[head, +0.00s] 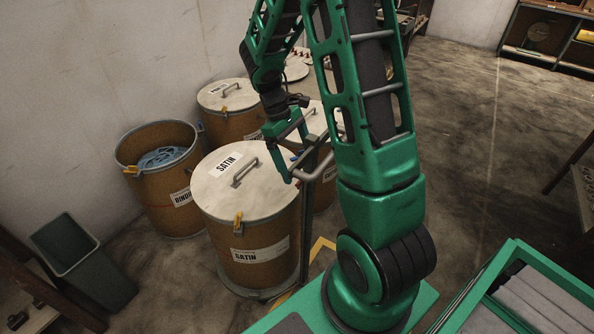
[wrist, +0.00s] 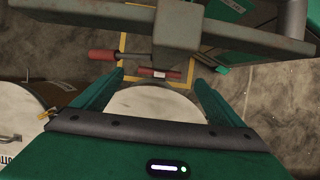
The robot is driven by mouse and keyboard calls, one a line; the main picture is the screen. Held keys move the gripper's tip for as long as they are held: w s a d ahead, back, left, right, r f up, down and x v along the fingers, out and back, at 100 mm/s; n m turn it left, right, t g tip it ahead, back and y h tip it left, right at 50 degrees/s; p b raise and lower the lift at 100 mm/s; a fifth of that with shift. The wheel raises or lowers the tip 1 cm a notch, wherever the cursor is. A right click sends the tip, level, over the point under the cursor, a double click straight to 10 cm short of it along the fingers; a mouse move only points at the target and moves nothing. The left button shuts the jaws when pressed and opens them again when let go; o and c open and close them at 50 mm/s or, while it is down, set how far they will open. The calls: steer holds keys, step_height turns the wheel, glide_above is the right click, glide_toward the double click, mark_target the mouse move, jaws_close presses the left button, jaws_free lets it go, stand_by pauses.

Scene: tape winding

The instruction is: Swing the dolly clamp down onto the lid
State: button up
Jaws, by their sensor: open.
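The SATIN drum (head: 250,225) stands with its pale lid (head: 230,190) on, a bar handle on top. A dark upright post (head: 306,225) rises at its right edge. A grey bent bar (head: 316,170), which looks like the dolly clamp, sits near the post top, raised above the lid. In the wrist view a grey clamp beam (wrist: 240,37) crosses the top, with a red grip (wrist: 115,55) and a small red piece (wrist: 160,73). My gripper (wrist: 158,78) is open, its green fingers spread either side of the red piece. Contact cannot be told. My gripper (head: 297,150) partly hides the clamp.
An open BINDING drum (head: 165,190) with blue contents stands left; a lidded drum (head: 228,110) stands behind. More drums are partly hidden by my arm. A grey-green bin (head: 85,265) is at lower left. Shelves (head: 550,45) stand at far right. Open floor (head: 480,130) lies right.

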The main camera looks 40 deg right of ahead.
mark_target(302, 188)
steer(key=shift+x, duration=1.65)
